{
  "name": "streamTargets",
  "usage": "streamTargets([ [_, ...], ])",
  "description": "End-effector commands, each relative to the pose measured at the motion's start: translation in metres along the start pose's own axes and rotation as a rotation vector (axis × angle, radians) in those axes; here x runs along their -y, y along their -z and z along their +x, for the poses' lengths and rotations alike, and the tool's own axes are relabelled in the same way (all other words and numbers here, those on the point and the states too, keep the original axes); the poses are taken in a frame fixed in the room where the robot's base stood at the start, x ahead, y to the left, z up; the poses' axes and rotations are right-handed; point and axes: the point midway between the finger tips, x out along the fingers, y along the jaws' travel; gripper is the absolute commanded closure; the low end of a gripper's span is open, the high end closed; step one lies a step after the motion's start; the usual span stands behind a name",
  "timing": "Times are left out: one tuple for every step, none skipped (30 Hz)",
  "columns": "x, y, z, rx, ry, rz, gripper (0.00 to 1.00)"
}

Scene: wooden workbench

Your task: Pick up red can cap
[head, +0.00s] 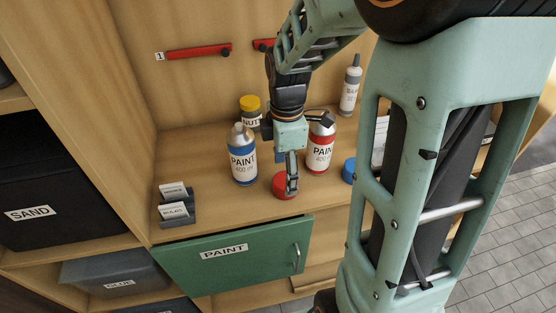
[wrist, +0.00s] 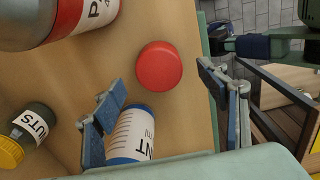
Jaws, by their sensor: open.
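The red can cap (head: 283,187) lies on the workbench, in front of and between the blue and red paint cans. In the wrist view the cap (wrist: 159,66) lies beyond the fingertips, roughly midway between them. My gripper (head: 292,188) is open and empty, its fingers pointing down at the cap in the head view and partly covering it. In the wrist view the open gripper (wrist: 161,92) shows one finger on each side. Whether a finger touches the cap cannot be told.
A blue paint can (head: 243,160) stands left of the gripper, a red paint can (head: 320,150) right. A blue cap (head: 349,170) lies farther right. A yellow-lidded jar (head: 250,108) and a grey bottle (head: 350,88) stand behind. Label holders (head: 176,208) sit at left; a green door (head: 232,255) is below.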

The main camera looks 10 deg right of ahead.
Motion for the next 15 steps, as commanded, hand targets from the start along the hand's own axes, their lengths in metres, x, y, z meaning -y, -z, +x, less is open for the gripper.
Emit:
streamTargets([
  [0.001,-0.001,0.007,0.000,0.006,0.000,0.33],
  [0.002,-0.001,0.012,0.000,0.007,0.000,0.33],
  [0.001,-0.001,0.018,0.000,0.008,0.000,0.33],
  [0.001,-0.002,0.022,0.000,0.007,0.000,0.33],
  [0.001,-0.002,0.026,0.000,0.006,0.000,0.33],
  [0.000,-0.002,0.033,0.000,0.006,0.000,0.33],
  [0.000,-0.002,0.036,0.000,0.005,0.001,0.33],
  [0.000,-0.002,0.039,0.000,0.005,0.001,0.33],
  [0.000,-0.002,0.042,0.000,0.004,0.001,0.33],
  [0.000,-0.002,0.044,0.000,0.004,0.001,0.33],
  [0.000,-0.002,0.045,0.000,0.004,0.001,0.33],
  [0.000,-0.002,0.046,0.000,0.003,0.001,0.33],
  [0.000,-0.002,0.046,0.000,0.003,0.001,0.33],
  [0.000,-0.002,0.046,0.000,0.002,0.001,0.33],
  [0.000,-0.002,0.046,0.000,0.002,0.001,0.33],
])
